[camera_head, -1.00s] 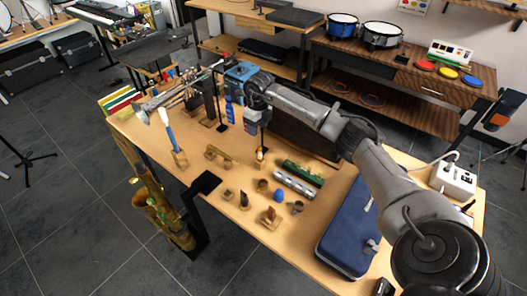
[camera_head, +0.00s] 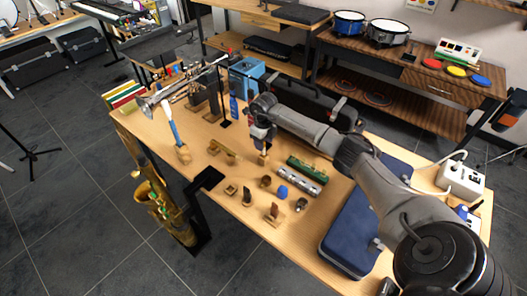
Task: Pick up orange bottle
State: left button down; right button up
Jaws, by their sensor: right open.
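My right gripper (camera_head: 264,147) points down over the middle of the wooden table (camera_head: 225,188), at the end of my arm that comes in from the right. It is open. Right under its fingertips stands a small narrow item (camera_head: 263,159), partly hidden by the gripper. It may be the orange bottle, but its colour and shape are too small to make out clearly. I cannot tell whether the fingers are around it or just above it. My left gripper is not in view.
A blue bottle (camera_head: 233,106) stands behind and left of the gripper. A trumpet (camera_head: 175,92) is at the back left. A green harmonica (camera_head: 305,166) and a silver one (camera_head: 297,177) lie to the right. Several small pieces sit in front. A dark blue case (camera_head: 350,232) lies at right.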

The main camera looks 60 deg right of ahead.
aim_at(263, 157)
notch_tip(263, 157, down, 4)
jog(key=shift+a+b, duration=0.1)
jog(key=shift+b, duration=0.25)
grip_shut()
